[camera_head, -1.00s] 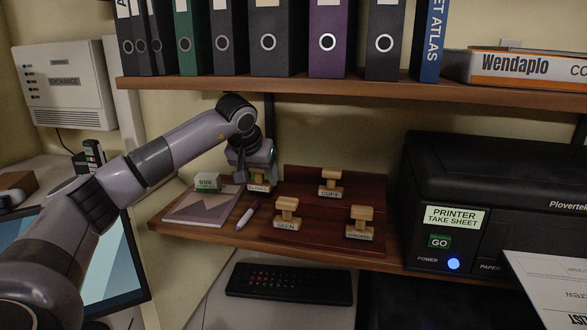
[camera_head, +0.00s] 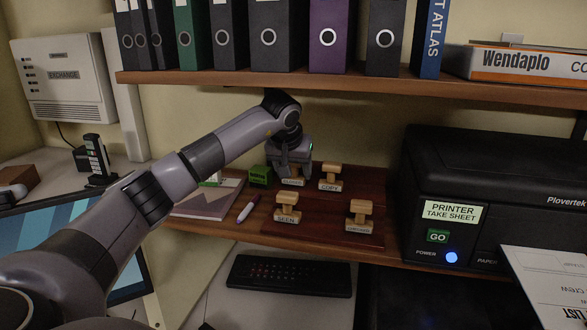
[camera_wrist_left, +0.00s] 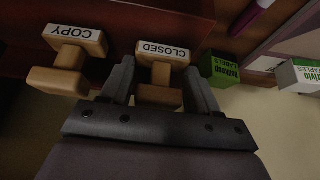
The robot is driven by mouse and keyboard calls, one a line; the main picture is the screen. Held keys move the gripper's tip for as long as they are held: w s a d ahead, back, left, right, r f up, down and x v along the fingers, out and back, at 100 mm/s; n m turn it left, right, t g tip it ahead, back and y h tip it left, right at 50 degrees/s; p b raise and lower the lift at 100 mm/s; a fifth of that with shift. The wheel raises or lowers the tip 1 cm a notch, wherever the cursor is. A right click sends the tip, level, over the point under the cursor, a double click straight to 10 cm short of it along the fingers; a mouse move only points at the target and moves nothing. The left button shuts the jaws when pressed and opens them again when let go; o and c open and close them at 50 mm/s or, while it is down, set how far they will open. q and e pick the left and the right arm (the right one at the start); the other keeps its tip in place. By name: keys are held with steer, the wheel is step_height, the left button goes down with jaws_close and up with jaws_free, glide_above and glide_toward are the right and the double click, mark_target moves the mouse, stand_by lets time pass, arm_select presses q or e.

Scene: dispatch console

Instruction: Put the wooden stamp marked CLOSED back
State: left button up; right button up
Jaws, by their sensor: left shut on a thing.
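The wooden stamp marked CLOSED (camera_wrist_left: 163,52) sits between the fingers of my left gripper (camera_wrist_left: 162,80), which is shut on it. In the head view the left gripper (camera_head: 293,168) is at the back left of the dark red stamp tray (camera_head: 325,222), and the stamp's pale label (camera_head: 292,182) shows below it, partly hidden. I cannot tell whether the stamp touches the tray. The COPY stamp (camera_head: 330,178) stands just to its right, also seen in the left wrist view (camera_wrist_left: 68,60). The SEEN stamp (camera_head: 286,207) and another stamp (camera_head: 360,217) stand in front. My right gripper is not in view.
A green box (camera_head: 260,175) stands just left of the gripper. A booklet (camera_head: 205,203) and a pen (camera_head: 248,208) lie left of the tray. A white and green box (camera_wrist_left: 300,75) is beyond. A shelf of binders (camera_head: 275,78) hangs above; a black printer (camera_head: 480,190) stands right.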

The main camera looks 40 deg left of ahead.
mark_target(281, 200)
arm_select(q)
steer(key=o, duration=0.8)
steer(key=shift+o, duration=0.2)
steer(key=shift+s+d+r, duration=0.1)
steer(key=shift+s+r, duration=0.05)
steer(key=shift+r, duration=0.2)
steer(key=shift+s+d+r+b, duration=0.15)
steer(key=shift+s+d+b, duration=0.05)
steer(key=shift+s+b, duration=0.2)
steer(key=s+d+b, duration=0.1)
steer(key=s+d, duration=0.1)
steer(key=s, duration=0.1)
steer(key=s+d, duration=0.1)
steer(key=s, duration=0.2)
steer(key=s+d+b, duration=0.1)
steer(key=s+d, duration=0.1)
steer(key=s, duration=0.2)
steer(key=shift+d+b, duration=0.3)
steer(key=shift+b, duration=0.05)
